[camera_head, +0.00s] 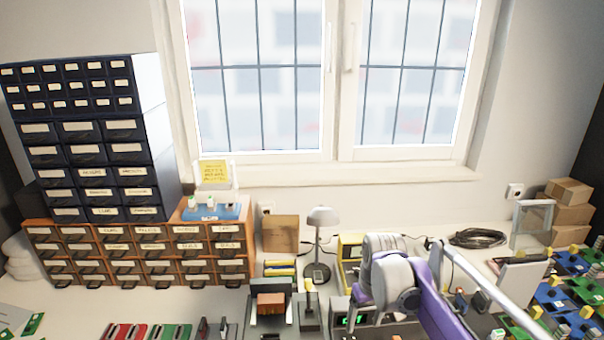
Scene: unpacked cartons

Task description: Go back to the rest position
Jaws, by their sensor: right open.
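My right gripper (364,287) shows at the lower middle right, with my purple and grey arm coming in from the lower right. It is open, and I see nothing held in it. Its fingertips are small and partly hidden by the grey round parts of my arm. It appears over the back of the workbench (215,300), in front of a yellow-framed device (350,248). My left gripper is not in view.
Dark drawer cabinets (85,145) stand on orange drawers (140,252) at left. A grey lamp (321,217) stands behind the gripper. Coiled cable (478,237), cartons (571,212) and several circuit boards (565,295) are at right. Red and green parts (150,331) lie at the front.

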